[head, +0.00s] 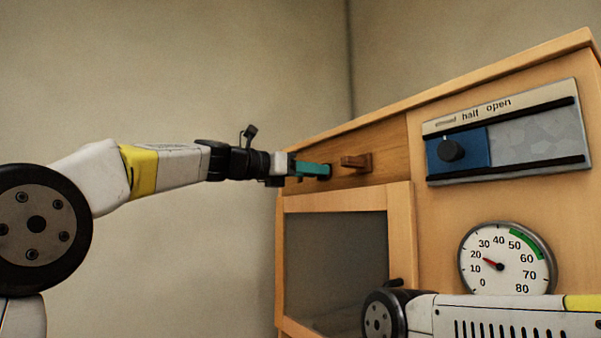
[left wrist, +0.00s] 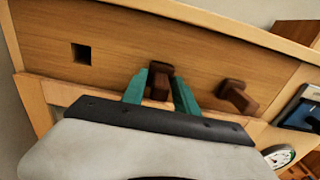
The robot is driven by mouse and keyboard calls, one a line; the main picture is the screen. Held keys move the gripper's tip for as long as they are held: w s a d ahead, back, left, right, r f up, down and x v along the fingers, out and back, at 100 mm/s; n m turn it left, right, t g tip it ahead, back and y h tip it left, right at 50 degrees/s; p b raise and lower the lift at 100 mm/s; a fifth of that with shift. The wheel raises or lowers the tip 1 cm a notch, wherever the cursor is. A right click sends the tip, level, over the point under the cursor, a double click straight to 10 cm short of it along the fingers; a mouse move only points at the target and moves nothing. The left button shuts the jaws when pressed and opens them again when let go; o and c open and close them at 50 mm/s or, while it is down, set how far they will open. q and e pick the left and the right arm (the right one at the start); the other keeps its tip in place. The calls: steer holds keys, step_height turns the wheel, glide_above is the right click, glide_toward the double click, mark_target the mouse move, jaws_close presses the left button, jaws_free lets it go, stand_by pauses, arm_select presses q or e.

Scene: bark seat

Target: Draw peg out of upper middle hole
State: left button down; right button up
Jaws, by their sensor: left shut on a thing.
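My left gripper (head: 313,170), with teal fingers, is at the upper wooden panel (head: 393,148) of the cabinet. In the left wrist view its fingers (left wrist: 161,92) stand on both sides of a dark brown peg (left wrist: 160,74), the middle position in the row, and are shut on it. The peg is still at the panel; the fingers hide part of it, and I cannot tell how deep it sits. To its left is an empty square hole (left wrist: 81,53). To its right another brown peg (left wrist: 238,97) sticks out, also seen in the head view (head: 357,161). My right gripper is not in view.
Below the panel is a framed glass door (head: 335,262). To the right are a slide plate with a blue slider (head: 458,152) and a round gauge (head: 507,260). My right arm crosses the lower right. The space left of the cabinet is open up to the wall.

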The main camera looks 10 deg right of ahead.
arm_select(q)
steer(key=v, duration=0.9)
steer(key=shift+a, duration=0.3)
stand_by(0.9)
stand_by(0.4)
